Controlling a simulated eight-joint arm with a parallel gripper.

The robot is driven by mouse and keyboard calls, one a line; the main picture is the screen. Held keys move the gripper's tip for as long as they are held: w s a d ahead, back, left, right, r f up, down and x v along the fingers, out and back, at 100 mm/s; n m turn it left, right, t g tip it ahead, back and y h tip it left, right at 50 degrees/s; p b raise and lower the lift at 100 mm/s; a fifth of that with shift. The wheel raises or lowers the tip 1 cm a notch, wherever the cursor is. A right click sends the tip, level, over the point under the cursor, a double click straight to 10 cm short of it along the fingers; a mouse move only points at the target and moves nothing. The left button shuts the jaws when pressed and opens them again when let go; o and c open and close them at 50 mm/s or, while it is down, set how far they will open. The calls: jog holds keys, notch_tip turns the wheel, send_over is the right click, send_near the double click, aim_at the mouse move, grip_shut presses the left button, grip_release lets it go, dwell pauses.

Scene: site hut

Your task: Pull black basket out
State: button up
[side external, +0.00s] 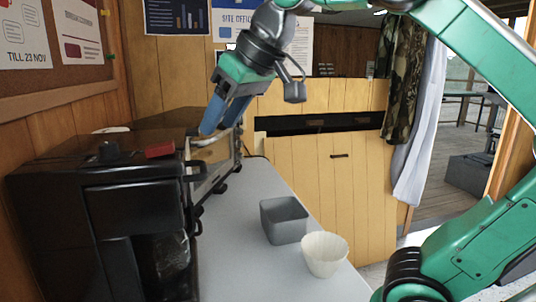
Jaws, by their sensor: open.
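A black appliance (60,225) stands at the left of the table, with a drawer-like black front (135,208) that I take to be the black basket. A dark handle (196,170) sticks out at its right side. The basket looks to be in the appliance, though its edges are hard to make out. My gripper (208,137) has blue fingers pointing down and left. It is open, with nothing visible between its fingers, above and behind the handle, near the front of a second dark appliance (225,160). I cannot tell whether the fingertips touch anything.
A grey square bin (284,222) and a white fluted cup (325,255) stand on the grey table (245,255), right of the appliance. A red object (160,149) and a small dark object (109,152) lie on the appliance's top. The table between appliance and bin is clear.

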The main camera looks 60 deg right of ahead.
notch_tip(320, 180, down, 2)
jog(key=w+d+m+g+y, duration=0.1)
jog(key=w+m+y, duration=0.2)
jog(key=m, duration=0.1)
notch_tip(320, 180, up, 2)
jog(key=m+t+y, duration=0.5)
jog(key=y, duration=0.3)
send_over(203, 166)
jog(key=d+f+v, duration=0.1)
jog(key=v, duration=0.5)
jog(key=f, duration=0.7)
jog(key=a+f, duration=0.1)
jog(key=f, duration=0.2)
jog(key=shift+w+f, duration=0.25)
jog(key=shift+f+x, duration=0.1)
jog(key=shift+x, duration=1.3)
jog(key=shift+f+x, duration=0.15)
jog(key=shift+x, duration=1.3)
jog(key=shift+s, duration=0.1)
grip_shut()
